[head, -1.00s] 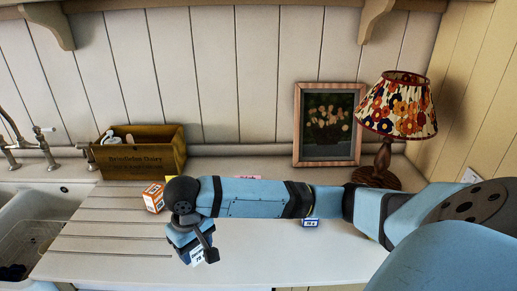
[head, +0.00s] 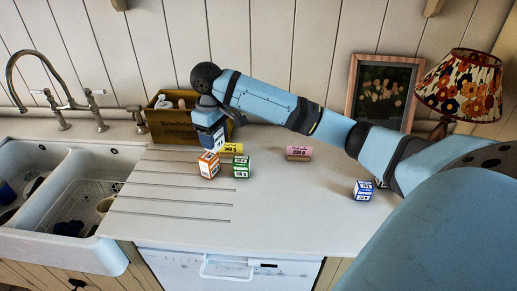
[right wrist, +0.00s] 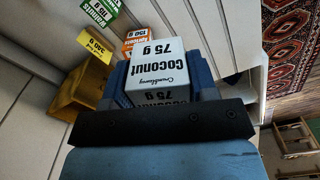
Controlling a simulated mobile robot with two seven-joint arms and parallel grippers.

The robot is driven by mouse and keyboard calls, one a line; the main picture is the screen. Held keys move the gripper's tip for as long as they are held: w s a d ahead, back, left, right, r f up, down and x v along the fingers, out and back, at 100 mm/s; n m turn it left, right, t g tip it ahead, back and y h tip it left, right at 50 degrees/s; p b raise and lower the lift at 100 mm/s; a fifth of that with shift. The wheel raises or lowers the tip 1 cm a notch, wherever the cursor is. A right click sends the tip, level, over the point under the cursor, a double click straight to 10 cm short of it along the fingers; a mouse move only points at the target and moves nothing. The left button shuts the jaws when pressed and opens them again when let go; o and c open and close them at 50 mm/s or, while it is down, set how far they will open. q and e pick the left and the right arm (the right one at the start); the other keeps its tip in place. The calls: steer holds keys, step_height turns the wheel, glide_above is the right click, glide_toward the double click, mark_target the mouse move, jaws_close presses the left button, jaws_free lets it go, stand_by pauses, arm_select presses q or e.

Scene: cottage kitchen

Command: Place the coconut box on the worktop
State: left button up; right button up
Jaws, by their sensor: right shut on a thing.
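The coconut box (right wrist: 165,72) is white with dark lettering, "Coconut 75 g", in the right wrist view. My right gripper (head: 208,120) is shut on it, with a blue finger on each side. In the head view the coconut box (head: 213,139) shows below the gripper, partly hidden, in front of the wooden crate and just behind the orange box. Whether it touches the worktop (head: 275,210) cannot be told. My left gripper is not in view.
Close by are an orange box (head: 208,165), a green box (head: 240,167) and a yellow box (head: 231,148). A wooden crate (head: 170,125) stands behind. A pink-labelled item (head: 299,153) and a blue-white box (head: 362,190) are further right. The sink (head: 75,170) is left. The worktop's front middle is clear.

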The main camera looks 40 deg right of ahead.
step_height(320, 180, down, 20)
steer(key=shift+f+p, duration=0.1)
steer(key=shift+p, duration=0.5)
steer(key=shift+a, duration=0.1)
steer(key=o, duration=0.9)
step_height(320, 180, up, 12)
steer(key=shift+r+b, duration=0.15)
steer(key=shift+b, duration=0.2)
